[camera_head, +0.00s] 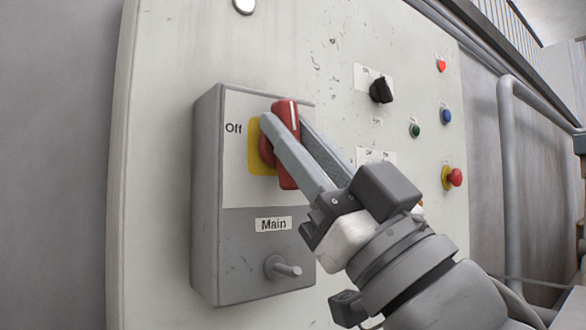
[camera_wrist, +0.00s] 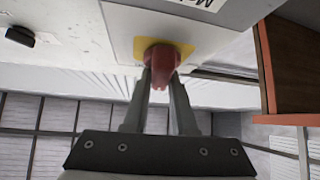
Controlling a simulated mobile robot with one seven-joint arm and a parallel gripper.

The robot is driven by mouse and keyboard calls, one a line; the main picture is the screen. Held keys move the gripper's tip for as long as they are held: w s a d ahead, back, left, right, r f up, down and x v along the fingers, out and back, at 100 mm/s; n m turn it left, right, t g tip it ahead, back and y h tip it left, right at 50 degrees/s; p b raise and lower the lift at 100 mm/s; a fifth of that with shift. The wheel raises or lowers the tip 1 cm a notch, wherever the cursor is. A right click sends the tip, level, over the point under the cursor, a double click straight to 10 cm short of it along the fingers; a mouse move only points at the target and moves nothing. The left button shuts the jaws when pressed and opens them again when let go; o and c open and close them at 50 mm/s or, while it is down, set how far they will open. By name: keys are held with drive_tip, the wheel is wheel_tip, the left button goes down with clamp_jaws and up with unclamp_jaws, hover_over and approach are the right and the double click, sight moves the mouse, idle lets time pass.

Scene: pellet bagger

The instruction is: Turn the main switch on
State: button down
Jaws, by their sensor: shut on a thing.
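The main switch is a red handle (camera_head: 288,178) on a yellow plate (camera_head: 256,160). It is mounted on a grey box (camera_head: 222,262) with a "Main" label (camera_head: 273,224). The handle stands close to upright, with its white line near the top. "Off" (camera_head: 234,128) is printed to the left of the plate; no "On" mark is visible. My gripper (camera_head: 284,120) is shut on the handle, one finger on each side. The wrist view also shows the red handle (camera_wrist: 161,60) between my fingertips (camera_wrist: 161,78). My fingers hide part of the plate and the box's right side.
A peg (camera_head: 287,269) sticks out low on the box. Right of my arm, the panel (camera_head: 340,30) carries a black selector (camera_head: 381,90), small coloured buttons and a red mushroom button (camera_head: 454,177) on yellow. A grey rail (camera_head: 508,150) stands farther right.

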drive_tip(key=m+h, duration=0.1)
drive_tip(key=m+t+b, duration=0.1)
drive_tip(key=f+m+t+h, duration=0.1)
drive_tip(key=shift+w+a+h, duration=0.1)
drive_tip(key=shift+w+h, duration=0.15)
drive_tip(key=shift+h, duration=0.05)
drive_tip(key=shift+m+t+h+b, duration=0.3)
drive_tip(key=shift+m+h+b, duration=0.1)
drive_tip(key=shift+m, duration=0.3)
drive_tip(key=c, duration=0.7)
unclamp_jaws()
drive_tip(key=shift+r, duration=0.2)
drive_tip(key=shift+s, duration=0.1)
drive_tip(key=shift+b+v, duration=1.8)
drive_tip(key=shift+v, duration=6.9)
